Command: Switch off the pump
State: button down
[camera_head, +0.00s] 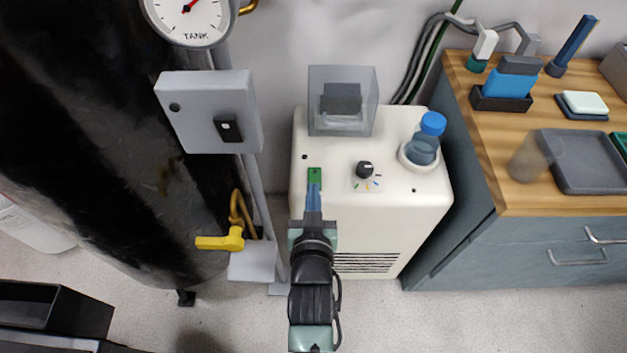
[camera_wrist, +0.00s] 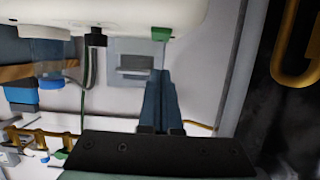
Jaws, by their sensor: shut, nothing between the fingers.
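A cream cabinet (camera_head: 400,215), which looks like the pump unit, stands on the floor. A small green switch (camera_head: 314,174) sits on its top at the left; it also shows in the wrist view (camera_wrist: 161,34). My gripper (camera_head: 314,187) is shut and empty, its blue fingers pointing at the green switch. In the wrist view the fingertips (camera_wrist: 160,74) are close to the switch; I cannot tell whether they touch. A black knob (camera_head: 365,169) with coloured marks is to the right of the switch. The switch's position cannot be read.
A clear cover (camera_head: 343,100) and a blue-capped bottle (camera_head: 424,140) stand on the cabinet. A grey box (camera_head: 210,112) with a black switch is at the left, above a yellow valve handle (camera_head: 222,242). A wooden-topped bench (camera_head: 480,148) is at the right.

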jog(key=s, duration=0.6)
jog(key=shift+s+r+p, duration=0.3)
jog(key=shift+p, duration=0.05)
jog(key=w+r+t, duration=0.2)
jog(key=w+r, duration=0.1)
jog(key=r, duration=0.7)
jog(key=w+r+t, duration=0.2)
jog(key=w+r, duration=0.1)
jog(key=r, duration=0.6)
jog(key=w+r+t, duration=0.2)
jog(key=w+r, duration=0.1)
jog(key=r, duration=0.7)
jog(key=s+r+t, duration=0.2)
jog(key=s+r, duration=0.2)
jog(key=r, duration=0.6)
jog(key=s+r+t, duration=0.2)
jog(key=s+r, duration=0.2)
jog(key=r, duration=0.6)
jog(key=s+r+t, duration=0.2)
jog(key=s+r, duration=0.2)
jog(key=r, duration=0.6)
notch_tip(320, 180, up, 20)
jog(key=p, duration=2)
jog(key=shift+s+d+r+t, duration=0.2)
jog(key=shift+s+r+t, duration=0.05)
jog(key=shift+s+t, duration=0.1)
